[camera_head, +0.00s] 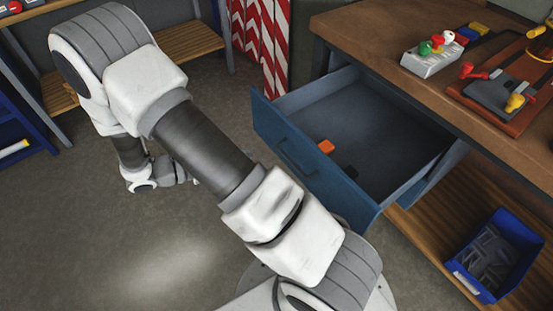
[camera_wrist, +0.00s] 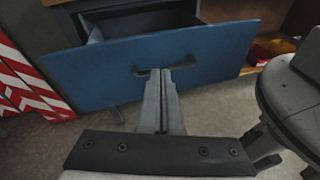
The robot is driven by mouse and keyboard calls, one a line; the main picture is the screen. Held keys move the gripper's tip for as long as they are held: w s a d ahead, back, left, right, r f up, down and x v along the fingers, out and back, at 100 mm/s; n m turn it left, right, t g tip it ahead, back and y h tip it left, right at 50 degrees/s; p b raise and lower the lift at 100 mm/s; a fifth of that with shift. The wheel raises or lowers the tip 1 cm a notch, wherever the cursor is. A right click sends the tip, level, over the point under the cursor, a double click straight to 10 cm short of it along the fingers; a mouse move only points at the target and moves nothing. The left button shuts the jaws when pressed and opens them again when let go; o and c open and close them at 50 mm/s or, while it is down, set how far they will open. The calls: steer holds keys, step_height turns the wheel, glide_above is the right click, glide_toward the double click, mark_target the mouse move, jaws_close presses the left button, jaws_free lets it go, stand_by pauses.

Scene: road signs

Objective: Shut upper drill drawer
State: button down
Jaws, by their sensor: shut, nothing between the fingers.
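The upper drawer (camera_head: 365,115) is blue and stands pulled well out from under the wooden workbench. Its front panel (camera_wrist: 215,52) fills the upper middle of the wrist view. A dark bar handle (camera_wrist: 190,67) is on that panel; the handle also shows in the head view (camera_head: 296,158). In the head view my arm hides the fingertips.
The workbench top (camera_head: 375,32) holds a grey box with coloured buttons (camera_head: 432,57) and a brown board (camera_head: 500,95). A blue bin (camera_head: 497,257) stands on the lower shelf. Red-and-white striped panels (camera_head: 262,45) stand left of the bench. The floor in front is open.

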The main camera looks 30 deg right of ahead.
step_height(320, 180, down, 10)
steer(key=w+a+n+t+h+b, duration=0.1)
steer(key=n+t+h+b, duration=0.1)
steer(key=n+t+b, duration=0.15)
steer(key=b, duration=0.2)
glide_toward(289, 150)
steer(key=shift+n+h, duration=0.3)
steer(key=shift+n, duration=0.05)
steer(key=d, duration=0.6)
steer(key=shift+w+d+f, duration=0.3)
steer(key=shift+w+f, duration=0.05)
steer(key=shift+f, duration=0.05)
steer(key=shift+d, duration=0.15)
steer(key=shift+d, duration=0.1)
steer(key=d, duration=1)
steer(key=w+d, duration=0.1)
steer(key=d, duration=0.9)
steer(key=w+d, duration=0.1)
steer(key=d, duration=1)
steer(key=shift+w, duration=0.2)
steer(key=shift+d, duration=0.65)
steer(key=shift+w+d+r, duration=0.1)
steer(key=shift+d+r, duration=0.05)
steer(key=shift+d, duration=0.05)
